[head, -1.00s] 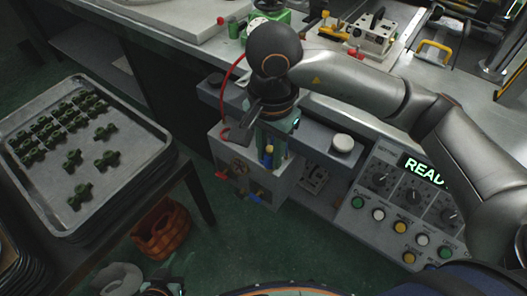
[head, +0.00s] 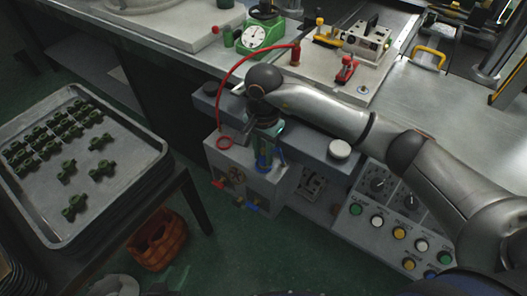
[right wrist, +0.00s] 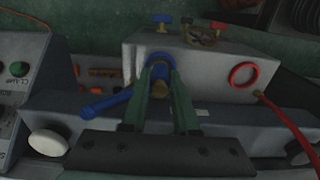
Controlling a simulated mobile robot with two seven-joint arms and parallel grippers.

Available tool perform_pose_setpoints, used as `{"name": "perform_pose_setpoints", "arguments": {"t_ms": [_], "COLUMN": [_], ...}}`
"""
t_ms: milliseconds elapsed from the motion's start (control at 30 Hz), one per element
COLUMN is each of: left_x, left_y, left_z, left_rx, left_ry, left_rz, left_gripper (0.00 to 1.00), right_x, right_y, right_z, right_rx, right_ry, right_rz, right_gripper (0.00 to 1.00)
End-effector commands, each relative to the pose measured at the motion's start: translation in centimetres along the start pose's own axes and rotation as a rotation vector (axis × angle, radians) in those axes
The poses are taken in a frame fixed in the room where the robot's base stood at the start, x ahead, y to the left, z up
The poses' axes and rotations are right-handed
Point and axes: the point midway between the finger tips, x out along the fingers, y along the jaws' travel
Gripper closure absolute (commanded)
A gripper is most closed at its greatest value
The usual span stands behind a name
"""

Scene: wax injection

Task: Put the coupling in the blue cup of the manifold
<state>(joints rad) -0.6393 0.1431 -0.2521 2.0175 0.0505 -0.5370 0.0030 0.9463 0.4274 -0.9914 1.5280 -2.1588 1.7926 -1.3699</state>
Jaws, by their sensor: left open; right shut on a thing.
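The manifold (head: 222,158) is a grey box on the front of the bench; it also shows in the right wrist view (right wrist: 205,82). Its blue cup (right wrist: 160,58) shows at the fingertips in that view. A blue bar (right wrist: 107,104) sticks out to the left beside the fingers. In the head view the right gripper (head: 266,148) points down at the manifold. The fingers hide how far the coupling is into the cup. My left gripper is out of view.
A red ring (right wrist: 243,75) with a red hose (right wrist: 288,122) sits beside the blue cup. Small valve handles are on the manifold's front. A tray (head: 130,185) of dark green parts stands left. A button panel (head: 392,222) is to the right, an orange basket (head: 158,240) below.

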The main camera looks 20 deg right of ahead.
Motion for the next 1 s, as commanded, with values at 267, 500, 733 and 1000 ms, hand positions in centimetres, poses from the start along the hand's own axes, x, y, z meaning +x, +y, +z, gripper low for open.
{"name": "perform_pose_setpoints", "arguments": {"t_ms": [267,500,733,1000], "left_x": [0.2,0.2,0.2,0.0], "left_y": [-0.1,-0.1,-0.1,-0.1], "left_z": [0.1,-0.2,-0.3,-0.7], "left_rx": [0.001,0.002,0.003,0.003], "left_ry": [0.002,0.008,0.01,0.011], "left_rz": [-0.001,-0.001,-0.001,-0.001], "left_gripper": [0.59,0.59,0.59,0.59], "right_x": [0.2,0.2,0.2,-1.3], "right_y": [-0.1,0.0,0.0,-0.1], "right_z": [-0.1,0.0,0.0,-0.1], "right_rx": [0.001,0.001,0.001,0.001], "right_ry": [0.001,0.001,0.001,0.003], "right_rz": [-0.003,-0.002,-0.002,-0.004], "right_gripper": [1.0,0.5,0.42,0.42]}}
